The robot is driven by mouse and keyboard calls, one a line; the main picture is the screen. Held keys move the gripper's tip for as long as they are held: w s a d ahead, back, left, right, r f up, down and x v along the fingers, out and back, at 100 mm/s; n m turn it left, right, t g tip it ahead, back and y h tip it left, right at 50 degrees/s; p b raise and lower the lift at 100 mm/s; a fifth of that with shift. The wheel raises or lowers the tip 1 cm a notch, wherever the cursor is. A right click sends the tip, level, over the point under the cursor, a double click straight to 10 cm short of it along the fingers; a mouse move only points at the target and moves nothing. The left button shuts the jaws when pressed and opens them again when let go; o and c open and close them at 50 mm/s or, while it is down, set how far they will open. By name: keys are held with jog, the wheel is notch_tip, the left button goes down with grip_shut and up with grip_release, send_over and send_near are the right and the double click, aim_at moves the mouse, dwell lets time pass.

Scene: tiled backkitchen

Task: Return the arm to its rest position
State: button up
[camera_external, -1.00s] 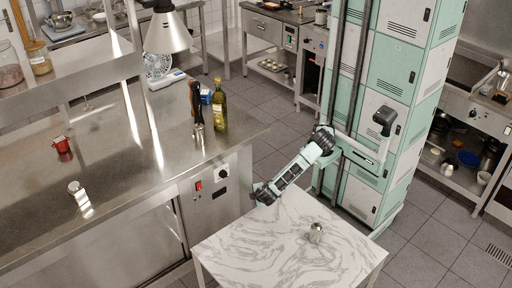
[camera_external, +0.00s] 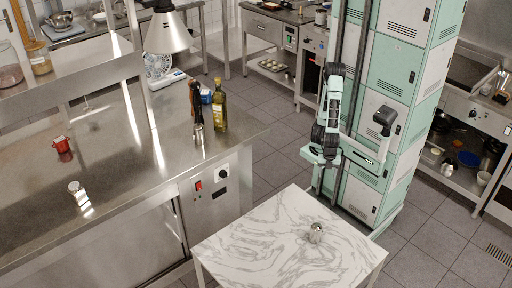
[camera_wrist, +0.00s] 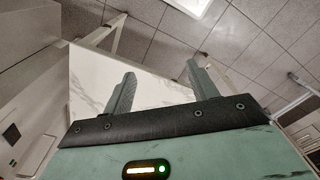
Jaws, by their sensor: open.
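My gripper (camera_wrist: 161,72) shows in the wrist view with its two fingers wide apart and nothing between them. Part of the marble-topped table (camera_wrist: 90,88) shows beyond and between the fingers. In the external view my arm is folded up close to my column, its links bent upward, behind the far edge of the marble-topped table (camera_external: 262,255). The fingertips are too small to make out there.
Tiled floor (camera_external: 275,140) lies open between the counter and my arm.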

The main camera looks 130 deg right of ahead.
notch_tip(320, 180, up, 29)
jog(key=p, duration=2.8)
jog(key=shift+w, duration=0.2)
